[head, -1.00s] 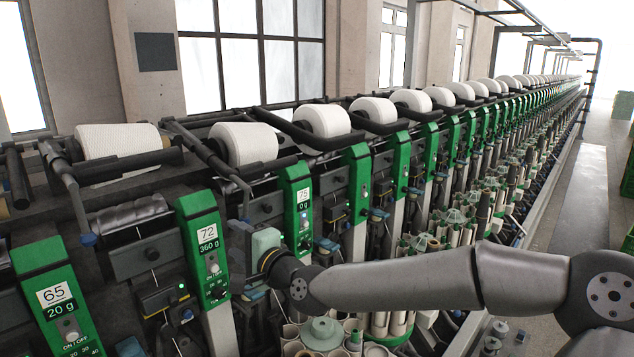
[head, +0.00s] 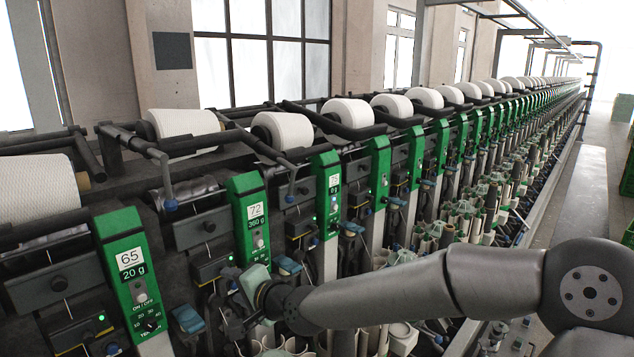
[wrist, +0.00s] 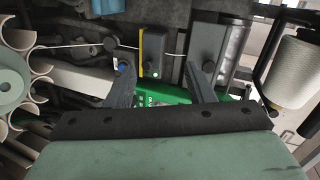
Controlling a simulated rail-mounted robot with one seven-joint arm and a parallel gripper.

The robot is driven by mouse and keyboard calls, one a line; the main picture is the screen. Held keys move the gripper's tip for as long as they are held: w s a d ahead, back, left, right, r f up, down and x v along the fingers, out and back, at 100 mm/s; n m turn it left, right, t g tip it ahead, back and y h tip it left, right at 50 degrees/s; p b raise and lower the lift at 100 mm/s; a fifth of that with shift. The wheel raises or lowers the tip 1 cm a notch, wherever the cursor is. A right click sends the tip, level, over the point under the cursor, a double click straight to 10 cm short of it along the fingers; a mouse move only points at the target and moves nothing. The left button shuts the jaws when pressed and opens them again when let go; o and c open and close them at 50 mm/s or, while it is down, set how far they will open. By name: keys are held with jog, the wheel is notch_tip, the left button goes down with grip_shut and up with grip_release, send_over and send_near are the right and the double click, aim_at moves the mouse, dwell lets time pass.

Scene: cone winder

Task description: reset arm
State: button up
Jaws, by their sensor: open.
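My gripper (head: 230,312) is at the lower middle of the head view, at the end of my grey arm. It is in front of the machine, just below the green panel marked 72 (head: 252,215). In the wrist view its two dark fingers (wrist: 160,88) are spread apart, with nothing held between them. Past them show a green panel (wrist: 160,97) and a dark unit with a yellow edge and a small lit green lamp (wrist: 152,55). I cannot tell whether the fingertips touch the machine.
A long row of winding units with white yarn cones (head: 185,123) runs away to the right. The panel marked 65 (head: 126,270) is at left. Tubes (wrist: 15,65) stand close beside my gripper in the wrist view. The aisle floor (head: 540,200) at right has free room.

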jog(key=s+d+f+n+g+h+b, duration=0.2)
jog(key=s+d+f+n+h, duration=0.15)
jog(key=d+f, duration=0.45)
jog(key=s+d+f+n+g+h+b, duration=0.2)
jog(key=s+d+f+h, duration=0.25)
jog(key=f, duration=0.45)
jog(key=s+d+n+g+h+b, duration=0.1)
jog(key=s+d+g+b, duration=0.3)
jog(key=s+d, duration=1.3)
jog(key=shift+s+d+f+g+h, duration=0.3)
jog(key=shift+s+f+g+h, duration=0.25)
jog(key=shift+s+h, duration=0.55)
jog(key=shift+d+r, duration=0.1)
